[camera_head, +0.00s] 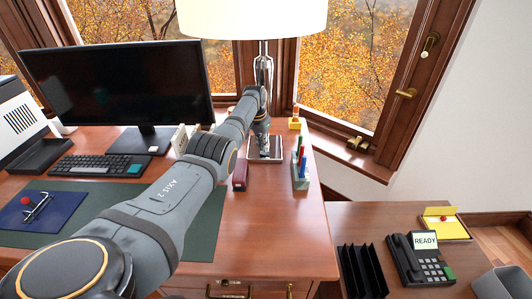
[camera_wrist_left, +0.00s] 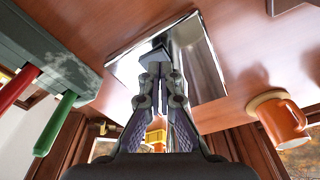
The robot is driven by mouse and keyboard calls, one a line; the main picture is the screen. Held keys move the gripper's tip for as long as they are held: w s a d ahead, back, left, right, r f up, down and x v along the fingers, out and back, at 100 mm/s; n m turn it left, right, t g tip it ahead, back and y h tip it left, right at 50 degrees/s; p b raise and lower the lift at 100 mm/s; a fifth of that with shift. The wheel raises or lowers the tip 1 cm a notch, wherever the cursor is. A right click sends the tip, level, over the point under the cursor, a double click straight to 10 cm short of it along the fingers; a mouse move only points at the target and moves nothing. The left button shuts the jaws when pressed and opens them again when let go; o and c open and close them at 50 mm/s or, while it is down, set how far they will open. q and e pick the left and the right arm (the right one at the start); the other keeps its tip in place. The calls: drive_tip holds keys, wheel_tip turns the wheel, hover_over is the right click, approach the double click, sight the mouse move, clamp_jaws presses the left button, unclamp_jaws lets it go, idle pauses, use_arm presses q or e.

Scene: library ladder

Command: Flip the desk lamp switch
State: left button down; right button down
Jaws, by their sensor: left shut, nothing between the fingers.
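The desk lamp has a cream shade (camera_head: 252,18), a chrome stem (camera_head: 263,48) and a square shiny base (camera_head: 277,156) on the desk. My left gripper (camera_head: 264,150) points down low over the base, in front of the stem. In the left wrist view, the shut, empty fingers (camera_wrist_left: 157,66) are close above the mirror-like base plate (camera_wrist_left: 125,66). I cannot tell whether they touch it. I cannot make out the lamp switch clearly; the fingers and arm cover part of the base. My right gripper is not in view.
A grey holder (camera_head: 301,181) with red, green and blue pens stands right of the lamp base. A dark red object (camera_head: 240,175) is to its left. The monitor (camera_head: 125,82) and keyboard (camera_head: 98,166) are farther left. The desk's front right is clear. An orange mug (camera_wrist_left: 280,120) shows in the wrist view.

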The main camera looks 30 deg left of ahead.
sight(261, 153)
use_arm(q)
drive_tip(key=shift+f+b, duration=0.9)
drive_tip(key=shift+f, duration=0.2)
idle(0.4)
wheel_tip(261, 153, up, 7)
drive_tip(key=p, duration=0.7)
drive_tip(key=shift+r, duration=0.1)
idle(0.4)
